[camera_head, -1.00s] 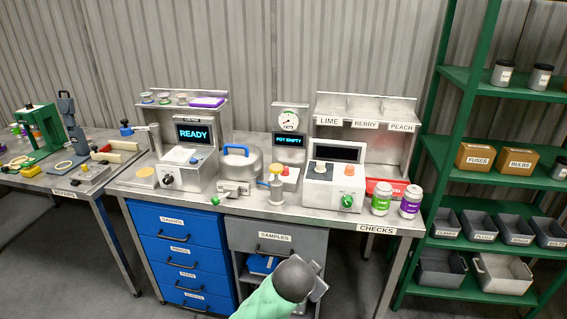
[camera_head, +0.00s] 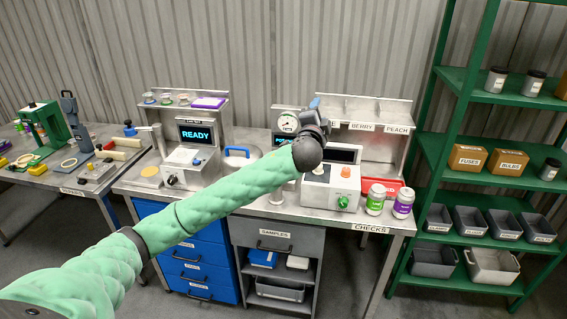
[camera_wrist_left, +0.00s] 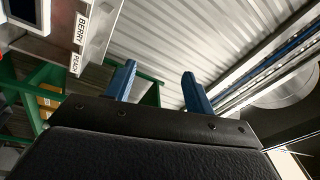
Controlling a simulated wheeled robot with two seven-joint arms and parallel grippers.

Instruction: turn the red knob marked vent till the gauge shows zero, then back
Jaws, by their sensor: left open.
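The round pressure gauge (camera_head: 287,122) stands at the back of the bench, above a small display that my left arm partly covers. Its needle is too small to read. The red knob on the box below the gauge is hidden behind my left forearm, and no vent label is readable. My left gripper (camera_head: 316,104) is raised in front of the right-hand rack, to the right of the gauge. In the left wrist view its two blue fingers (camera_wrist_left: 158,85) are apart with nothing between them. My right gripper is not in view.
A white box (camera_head: 329,192) with a red-orange knob (camera_head: 345,171) and a green knob (camera_head: 343,202) stands right of my arm. Two jars (camera_head: 375,199) stand near the bench's right edge. Green shelving (camera_head: 428,150) rises at right.

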